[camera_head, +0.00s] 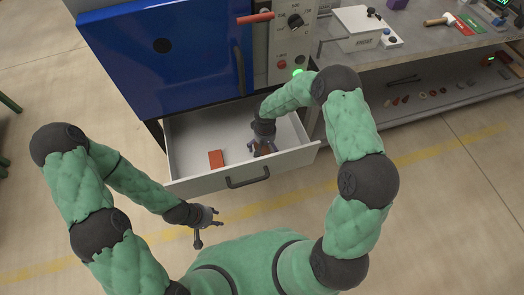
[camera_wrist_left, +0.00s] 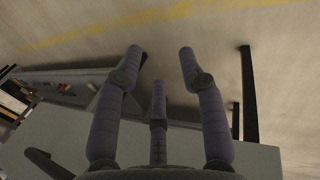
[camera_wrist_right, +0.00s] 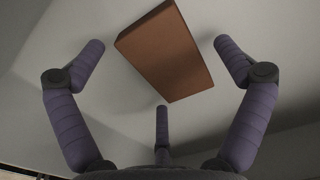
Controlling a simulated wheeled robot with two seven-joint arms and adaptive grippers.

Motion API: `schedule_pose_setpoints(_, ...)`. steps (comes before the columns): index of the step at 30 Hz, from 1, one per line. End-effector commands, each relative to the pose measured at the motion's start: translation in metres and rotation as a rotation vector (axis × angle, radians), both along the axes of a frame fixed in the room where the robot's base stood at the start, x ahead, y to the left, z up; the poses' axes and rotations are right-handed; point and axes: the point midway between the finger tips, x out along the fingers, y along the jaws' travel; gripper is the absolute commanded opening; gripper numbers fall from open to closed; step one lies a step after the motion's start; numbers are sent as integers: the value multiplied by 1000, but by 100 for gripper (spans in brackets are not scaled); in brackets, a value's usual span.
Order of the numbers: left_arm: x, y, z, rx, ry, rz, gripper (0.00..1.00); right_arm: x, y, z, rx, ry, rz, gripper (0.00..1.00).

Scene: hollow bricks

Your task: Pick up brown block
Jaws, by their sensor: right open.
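The brown block (camera_wrist_right: 165,55) lies in the open white drawer. In the right wrist view it is tilted across the picture, between and beyond the fingers.
A red-orange block (camera_head: 216,159) lies left of my right gripper in the drawer (camera_head: 190,133). The drawer front with its dark handle (camera_head: 247,178) stands between my grippers. A blue cabinet door (camera_head: 165,55) is above. A workbench (camera_head: 420,42) with tools is at right.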

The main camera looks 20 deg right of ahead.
Motion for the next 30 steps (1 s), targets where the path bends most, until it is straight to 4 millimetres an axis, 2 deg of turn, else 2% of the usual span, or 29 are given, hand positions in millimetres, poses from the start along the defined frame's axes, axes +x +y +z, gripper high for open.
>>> schedule_pose_setpoints(6,0,0,0,0,0,0,40,1,0,0,0,-2,-1,100)
schedule_pose_setpoints(13,0,0,0,0,0,0,40,1,0,0,0,-1,-1,36)
schedule_pose_setpoints(23,0,0,1,0,0,0,40,1,0,3,0,-1,0,35)
schedule_pose_setpoints(26,0,0,6,0,0,0,40,1,0,13,-1,-2,-1,35)
schedule_pose_setpoints(30,0,0,17,0,0,0,40,2,0,39,0,-5,-1,35)
